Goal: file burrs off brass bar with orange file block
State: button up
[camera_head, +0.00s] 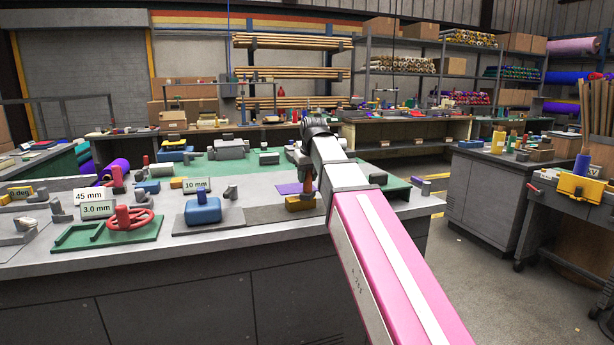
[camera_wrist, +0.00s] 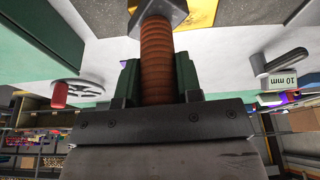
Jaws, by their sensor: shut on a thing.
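My gripper (camera_wrist: 157,84) is shut on a rust-orange ribbed grip (camera_wrist: 156,52), held between its two green-padded fingers. A dark grey block (camera_wrist: 160,11) sits at the far end of this grip; I take the whole as the file block. In the head view my gripper (camera_head: 306,184) is low over the front right of the bench, mostly hidden by my arm. A yellow-brown block (camera_head: 300,203) lies just below it and may be the brass bar. A yellow patch (camera_wrist: 203,12) shows beside the grey block in the wrist view. Contact and burrs cannot be made out.
A blue block on a grey plate (camera_head: 202,211), a red handwheel on a green base (camera_head: 129,219) and small label cards stand to the left. A purple piece (camera_head: 289,188) lies behind the yellow-brown block. The bench's front edge is close.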

jog(key=a, duration=0.1)
jog(key=w+a, duration=0.1)
jog(key=a, duration=0.1)
jog(key=w+a, duration=0.1)
jog(key=shift+a, duration=0.25)
dwell(0.6)
jog(key=shift+s+d+f, duration=0.1)
jog(key=shift+s+d, duration=0.25)
jog(key=shift+d, duration=0.4)
jog(key=shift+s+d+r, duration=0.1)
jog(key=shift+s+d, duration=0.2)
jog(key=shift+d, duration=0.5)
jog(key=shift+s+d+f, duration=0.1)
jog(key=shift+s+d, duration=0.25)
jog(key=shift+d, duration=0.4)
jog(key=d, duration=0.1)
jog(key=s+d, duration=0.1)
jog(key=d, duration=0.2)
jog(key=shift+s+d, duration=0.1)
jog(key=shift+s, duration=0.3)
